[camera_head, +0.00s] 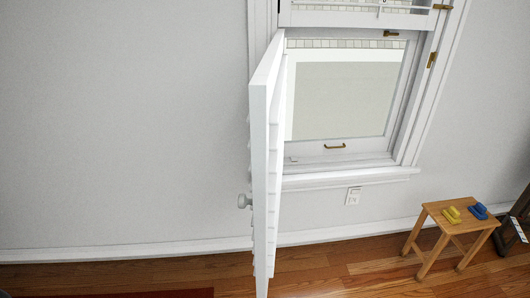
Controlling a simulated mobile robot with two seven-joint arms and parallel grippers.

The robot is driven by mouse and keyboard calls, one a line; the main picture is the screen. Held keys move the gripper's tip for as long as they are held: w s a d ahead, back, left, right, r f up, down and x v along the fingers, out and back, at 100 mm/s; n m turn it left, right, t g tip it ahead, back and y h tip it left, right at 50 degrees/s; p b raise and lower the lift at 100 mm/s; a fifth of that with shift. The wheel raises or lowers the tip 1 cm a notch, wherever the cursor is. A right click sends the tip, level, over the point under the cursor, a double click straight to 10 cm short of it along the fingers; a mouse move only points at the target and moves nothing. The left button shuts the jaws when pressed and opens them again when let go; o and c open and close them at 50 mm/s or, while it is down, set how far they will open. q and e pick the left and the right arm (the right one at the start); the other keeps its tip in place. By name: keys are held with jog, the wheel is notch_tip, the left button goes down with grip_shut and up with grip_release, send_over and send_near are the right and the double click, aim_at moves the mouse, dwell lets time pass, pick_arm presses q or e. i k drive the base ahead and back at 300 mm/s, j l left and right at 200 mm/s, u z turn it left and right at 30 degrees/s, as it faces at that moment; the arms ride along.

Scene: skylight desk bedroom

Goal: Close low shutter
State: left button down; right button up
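The low white shutter (265,165) stands open, swung out from the window toward me and seen nearly edge-on. A round grey-white knob (244,201) sticks out from its left face, low down. The window (345,95) behind it is uncovered, with a small brass pull (334,146) on its bottom rail. Neither of my grippers shows in the head view. The shutter hides the left side of the window frame.
A small wooden stool (460,220) with a yellow object (452,215) and a blue object (478,212) stands at the right. A dark-framed thing (514,228) is beside it. A white sill (350,178) juts out below the window.

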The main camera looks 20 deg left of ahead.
aim_at(267, 87)
jog(key=i+j+z, duration=0.1)
jog(key=j, duration=0.35)
jog(key=i+j+z, duration=0.15)
jog(key=j, duration=0.3)
jog(key=i+j, duration=0.15)
jog(key=j, duration=0.15)
jog(key=i+j, duration=0.2)
jog(key=j, duration=0.15)
